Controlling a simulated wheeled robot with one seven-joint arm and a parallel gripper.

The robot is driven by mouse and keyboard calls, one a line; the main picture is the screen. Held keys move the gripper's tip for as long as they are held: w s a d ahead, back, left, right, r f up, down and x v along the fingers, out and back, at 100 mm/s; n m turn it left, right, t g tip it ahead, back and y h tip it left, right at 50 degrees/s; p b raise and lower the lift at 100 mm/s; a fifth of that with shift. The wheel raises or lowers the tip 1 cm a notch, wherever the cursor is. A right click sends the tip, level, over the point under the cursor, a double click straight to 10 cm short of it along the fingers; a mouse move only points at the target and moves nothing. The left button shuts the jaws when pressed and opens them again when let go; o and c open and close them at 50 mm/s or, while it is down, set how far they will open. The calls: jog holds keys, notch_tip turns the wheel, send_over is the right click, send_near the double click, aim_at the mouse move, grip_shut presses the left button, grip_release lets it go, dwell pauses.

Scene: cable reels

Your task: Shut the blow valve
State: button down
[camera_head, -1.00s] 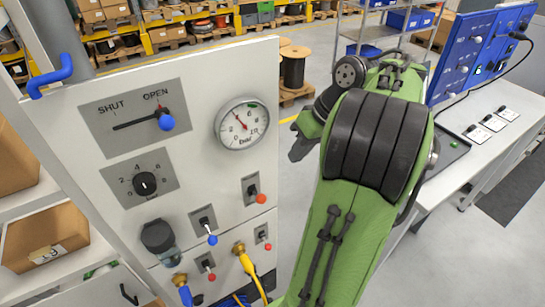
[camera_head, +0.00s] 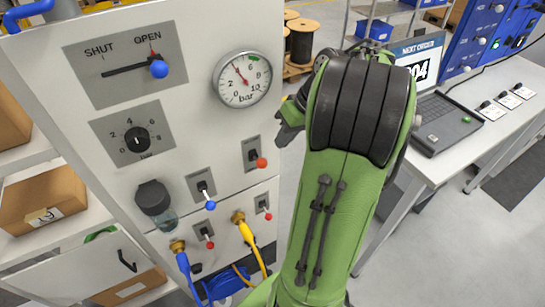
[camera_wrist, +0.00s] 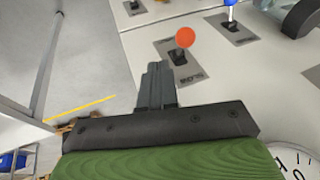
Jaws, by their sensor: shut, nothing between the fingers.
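The grey panel (camera_head: 205,25) carries a SHUT/OPEN plate with a black lever (camera_head: 128,69); its blue knob (camera_head: 158,69) sits under OPEN. A red-knobbed toggle (camera_head: 253,156) is right of centre, below the gauge. In the wrist view, a red-knobbed toggle (camera_wrist: 182,48) stands just beyond my gripper (camera_wrist: 158,68), slightly right of its fingertips. Its plate carries an upside-down label that I cannot read surely. My gripper is shut and empty, apart from the knob as far as I can tell. In the head view my arm hides most of it.
The pressure gauge (camera_head: 242,79) is close to my arm; its edge shows in the wrist view (camera_wrist: 292,160). Other toggles (camera_head: 206,195) and a yellow hose (camera_head: 248,240) are lower on the panel. A bench with a laptop (camera_head: 443,120) stands right. Floor lies between.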

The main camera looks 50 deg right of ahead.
aim_at(262, 163)
jog(key=a+f, duration=0.2)
jog(key=a, duration=0.1)
jog(key=shift+w+f, duration=0.15)
jog(key=shift+w, duration=0.2)
jog(key=shift+f+b, duration=0.1)
jog(key=shift+b, duration=0.3)
